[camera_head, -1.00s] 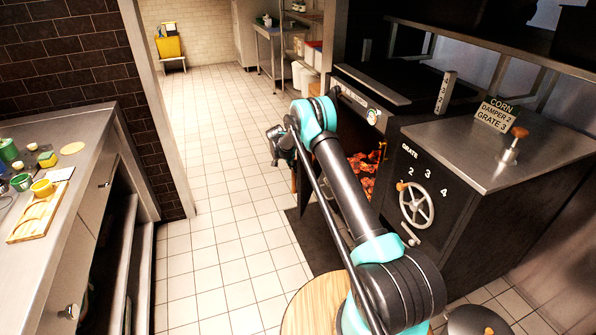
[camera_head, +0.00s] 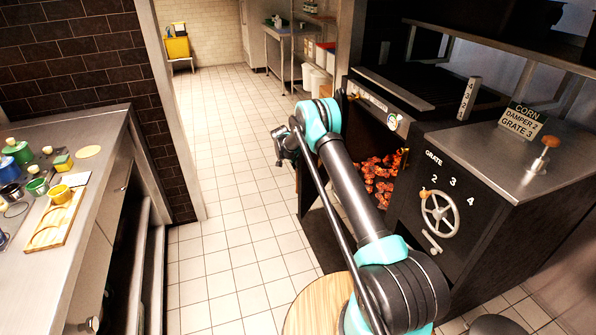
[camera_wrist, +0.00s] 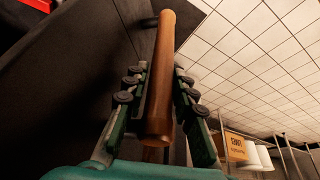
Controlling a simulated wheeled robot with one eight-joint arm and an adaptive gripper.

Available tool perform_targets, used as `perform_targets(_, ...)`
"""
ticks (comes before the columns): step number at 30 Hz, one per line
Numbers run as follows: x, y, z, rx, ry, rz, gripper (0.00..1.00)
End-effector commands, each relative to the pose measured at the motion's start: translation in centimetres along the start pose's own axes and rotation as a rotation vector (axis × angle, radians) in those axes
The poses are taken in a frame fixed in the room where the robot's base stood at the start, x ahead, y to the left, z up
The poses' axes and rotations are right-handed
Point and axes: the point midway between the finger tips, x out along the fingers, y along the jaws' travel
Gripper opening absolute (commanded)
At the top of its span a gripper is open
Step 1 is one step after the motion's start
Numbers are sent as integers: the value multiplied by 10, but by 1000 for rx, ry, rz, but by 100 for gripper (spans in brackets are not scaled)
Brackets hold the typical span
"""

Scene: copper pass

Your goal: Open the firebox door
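The firebox opening (camera_head: 376,172) is on the front of the dark range, with glowing coals showing inside. The firebox door (camera_head: 309,196) is a dark panel standing out from the left side of the opening, partly hidden by my arm. My gripper (camera_head: 284,140) is out at the door's outer side. In the wrist view, the door's wooden handle (camera_wrist: 161,80) runs between the green fingers of my gripper (camera_wrist: 160,95), which hug it from both sides. The dark door face (camera_wrist: 85,75) is at the left of that view.
The range front carries a grate wheel (camera_head: 440,213) and a sign (camera_head: 522,122) stands on top. A steel counter (camera_head: 110,145) with paint pots and a wooden tray is at the left. The tiled floor (camera_head: 225,240) between is clear. A round wooden stool top (camera_head: 316,305) is near my base.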

Motion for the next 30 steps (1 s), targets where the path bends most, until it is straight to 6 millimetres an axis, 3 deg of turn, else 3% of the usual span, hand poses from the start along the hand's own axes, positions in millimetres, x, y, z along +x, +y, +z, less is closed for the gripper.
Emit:
perform_targets(10, -1, 0, 0, 0, 0, 0, 36)
perform_targets(14, -11, 0, 0, 0, 0, 0, 36)
perform_targets(30, -106, 0, 0, -1, 0, 0, 36)
